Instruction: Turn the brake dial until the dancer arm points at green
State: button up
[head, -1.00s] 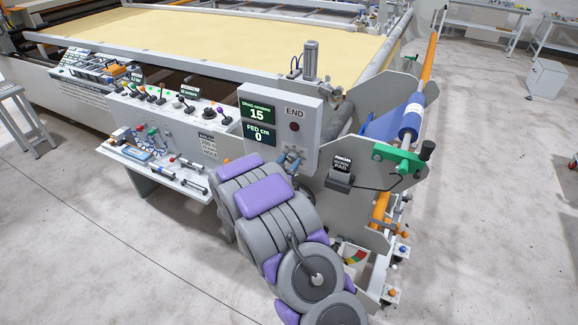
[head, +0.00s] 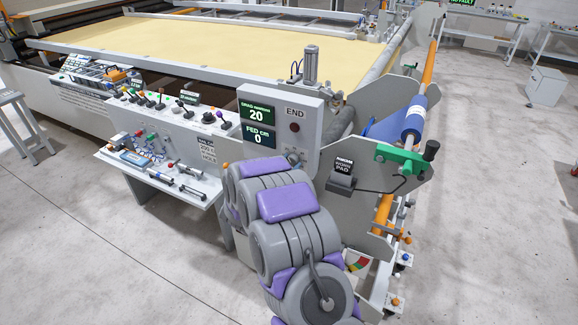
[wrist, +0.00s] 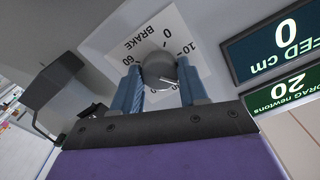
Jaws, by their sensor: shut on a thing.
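The brake dial (wrist: 158,70) is a grey round knob on a white scale plate marked BRAKE (wrist: 148,40) in the wrist view. My gripper (wrist: 160,76) has its two blue fingers closed on either side of the dial. In the head view my arm hides most of the gripper and dial. A coloured sector with red, yellow and green (head: 357,262) shows low beside the machine's side plate, partly hidden by my arm. I cannot make out where the dancer arm points. The drag display (head: 257,112) reads 20 newtons, and the fed display (head: 258,134) reads 0 cm.
A shelf of tools (head: 165,175) is at left.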

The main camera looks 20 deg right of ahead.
jog(key=o, duration=1.1)
jog(key=shift+c, duration=0.2)
jog(key=p+v, duration=0.1)
jog(key=v, duration=1.6)
jog(key=shift+a, duration=0.25)
jog(key=shift+s+f, duration=0.1)
jog(key=shift+f, duration=0.05)
